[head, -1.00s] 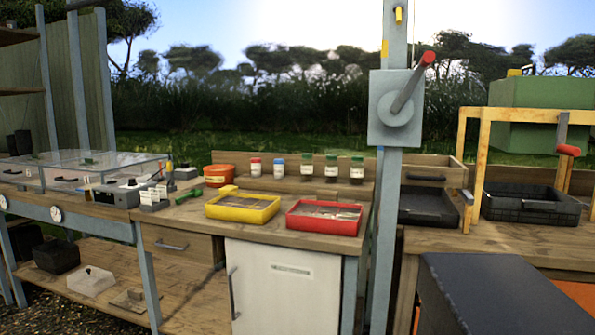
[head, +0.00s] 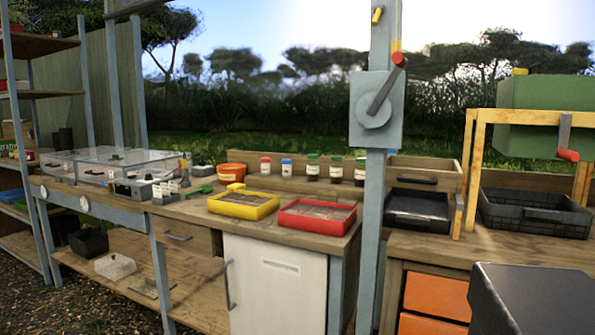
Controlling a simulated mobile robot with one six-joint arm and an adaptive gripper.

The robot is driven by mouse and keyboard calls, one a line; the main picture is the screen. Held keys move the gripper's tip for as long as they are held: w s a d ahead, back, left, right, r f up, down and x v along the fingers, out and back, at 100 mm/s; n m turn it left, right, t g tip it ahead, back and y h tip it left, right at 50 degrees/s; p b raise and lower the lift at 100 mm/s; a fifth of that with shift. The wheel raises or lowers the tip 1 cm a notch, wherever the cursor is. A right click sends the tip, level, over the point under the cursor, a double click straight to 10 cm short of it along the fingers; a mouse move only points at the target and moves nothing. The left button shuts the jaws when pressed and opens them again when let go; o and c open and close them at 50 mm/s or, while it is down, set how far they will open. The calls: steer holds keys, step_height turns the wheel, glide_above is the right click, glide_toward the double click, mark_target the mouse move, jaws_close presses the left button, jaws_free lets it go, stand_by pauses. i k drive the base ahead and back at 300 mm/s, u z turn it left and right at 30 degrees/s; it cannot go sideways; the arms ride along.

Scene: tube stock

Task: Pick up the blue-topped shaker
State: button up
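The blue-topped shaker (head: 287,168) is a small pale jar with a blue lid. It stands upright at the back of the wooden bench, between a red-topped shaker (head: 265,167) on its left and a green-topped jar (head: 312,168) on its right. It looks apart from both. My gripper is not in view.
On the bench in front are a yellow tray (head: 270,209) and a red tray (head: 345,226). An orange tub (head: 231,173) stands left of the shakers. A grey post with a crank (head: 375,110) rises at the bench's right. Black trays (head: 417,226) lie beyond it.

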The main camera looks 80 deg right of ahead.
mark_target(286, 162)
steer(key=z, duration=4.8)
steer(key=i, duration=0.1)
steer(key=u, duration=3.15)
steer(key=i, duration=1)
steer(key=z, duration=0.05)
